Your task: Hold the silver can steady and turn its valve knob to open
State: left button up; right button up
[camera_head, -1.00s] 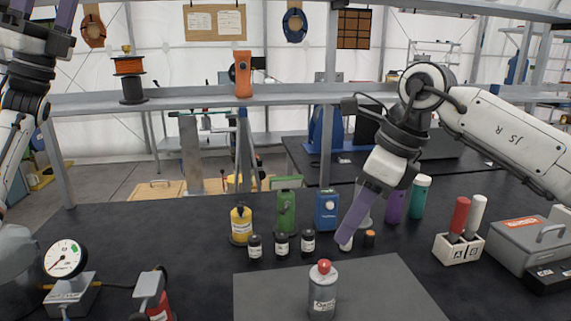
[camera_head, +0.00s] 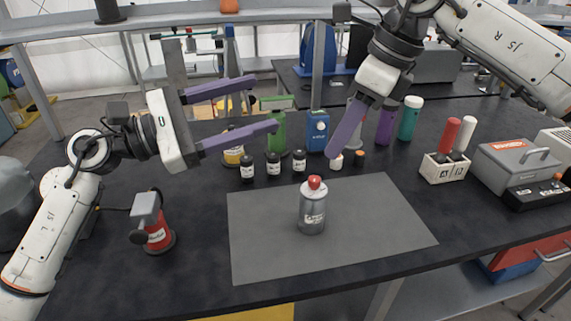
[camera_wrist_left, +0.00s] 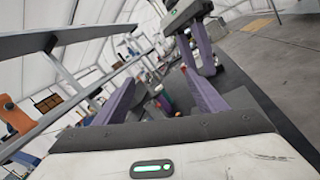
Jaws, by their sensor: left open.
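The silver can (camera_head: 312,213) stands upright on the grey mat (camera_head: 262,250), with a red valve knob (camera_head: 314,182) on top. My left gripper (camera_head: 266,103) is open and empty, its purple fingers pointing right, behind and above the can and apart from it. Its fingers also frame the left wrist view (camera_wrist_left: 160,98). My right gripper (camera_head: 334,155) points down behind and to the right of the can, not touching it. Its fingers overlap in the head view, but two separated fingers show in the left wrist view (camera_wrist_left: 196,50).
Several small bottles (camera_head: 273,165) and a green canister (camera_head: 277,130) stand behind the mat. A red device (camera_head: 157,237) stands left of it. A white block with two handles (camera_head: 444,170) and a grey toolbox (camera_head: 518,163) are at the right. The mat around the can is clear.

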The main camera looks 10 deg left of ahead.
aim_at(301, 208)
pick_arm(q)
jog(key=d+f+n+g+y, duration=0.1)
jog(key=d+f, duration=0.1)
jog(key=f, duration=0.5)
jog(key=d+f+n+g+y, duration=0.1)
jog(key=d+f+n+y, duration=0.1)
jog(key=f, duration=0.4)
jog(key=s+d+f+n+g+y, duration=0.1)
jog(key=d+f+n, duration=0.1)
jog(key=f, duration=0.5)
jog(key=shift+d+f+y, duration=0.25)
jog(key=shift+f+y, duration=0.05)
jog(key=shift+y, duration=0.1)
jog(key=shift+d+f, duration=0.15)
jog(key=shift+f, duration=0.2)
jog(key=x, duration=1)
